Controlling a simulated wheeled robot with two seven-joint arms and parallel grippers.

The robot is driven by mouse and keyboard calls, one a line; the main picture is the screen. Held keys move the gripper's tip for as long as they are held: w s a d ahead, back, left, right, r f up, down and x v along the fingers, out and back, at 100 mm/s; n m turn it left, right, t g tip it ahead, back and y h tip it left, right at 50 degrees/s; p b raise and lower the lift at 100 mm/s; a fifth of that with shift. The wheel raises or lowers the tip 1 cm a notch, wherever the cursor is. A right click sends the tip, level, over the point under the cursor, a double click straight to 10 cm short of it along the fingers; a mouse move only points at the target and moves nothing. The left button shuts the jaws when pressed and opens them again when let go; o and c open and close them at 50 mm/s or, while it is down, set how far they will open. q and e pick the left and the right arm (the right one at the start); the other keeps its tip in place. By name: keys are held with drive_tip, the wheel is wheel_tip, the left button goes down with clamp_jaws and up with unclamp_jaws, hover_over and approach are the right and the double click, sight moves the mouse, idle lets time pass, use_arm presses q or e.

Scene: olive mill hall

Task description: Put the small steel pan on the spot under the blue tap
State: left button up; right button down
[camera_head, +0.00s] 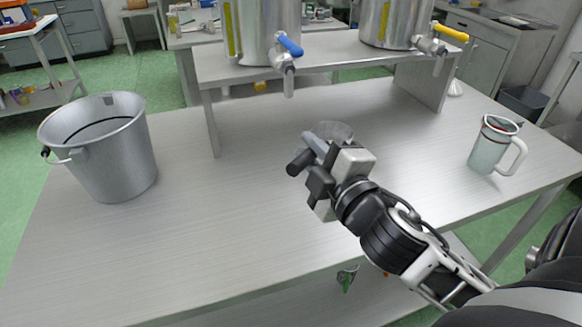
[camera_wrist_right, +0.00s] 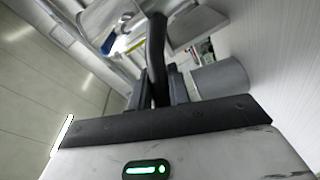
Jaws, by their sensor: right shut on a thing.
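The small steel pan (camera_head: 336,130) is mostly hidden behind my right gripper (camera_head: 309,160); a grey part of its side shows. The right gripper is shut on the pan's handle. In the right wrist view the dark handle (camera_wrist_right: 157,50) rises between the fingers and the grey pan wall (camera_wrist_right: 222,78) is beside it. The blue tap (camera_head: 290,46) is on the left steel tank, behind and a little left of the pan. I cannot tell whether the pan touches the table. No mark shows on the table under the tap. My left gripper is not in view.
A steel bucket (camera_head: 120,160) stands on the table (camera_head: 210,235) at left. A jug (camera_head: 490,150) with a white handle stands at right. A raised shelf (camera_head: 340,55) carries the tanks, one with a yellow tap (camera_head: 450,33). The table's left front is clear.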

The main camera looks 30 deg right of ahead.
drive_tip(key=w+f+b, duration=0.1)
drive_tip(key=w+f, duration=0.3)
drive_tip(key=w+f+b, duration=0.2)
drive_tip(key=w+f, duration=0.2)
drive_tip(key=w, duration=0.1)
drive_tip(key=w+a+f+b, duration=0.1)
drive_tip(key=w+f+b, duration=0.1)
drive_tip(key=w+f, duration=0.1)
drive_tip(key=shift+w+f, duration=0.4)
drive_tip(key=shift+w, duration=0.45)
drive_tip(key=shift+f, duration=0.7)
drive_tip(key=c, duration=1.3)
unclamp_jaws()
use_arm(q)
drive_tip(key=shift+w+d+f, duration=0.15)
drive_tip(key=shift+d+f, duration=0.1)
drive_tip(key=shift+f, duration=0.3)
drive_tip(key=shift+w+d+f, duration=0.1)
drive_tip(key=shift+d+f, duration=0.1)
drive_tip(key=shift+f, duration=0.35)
use_arm(e)
drive_tip(key=shift+r, duration=0.1)
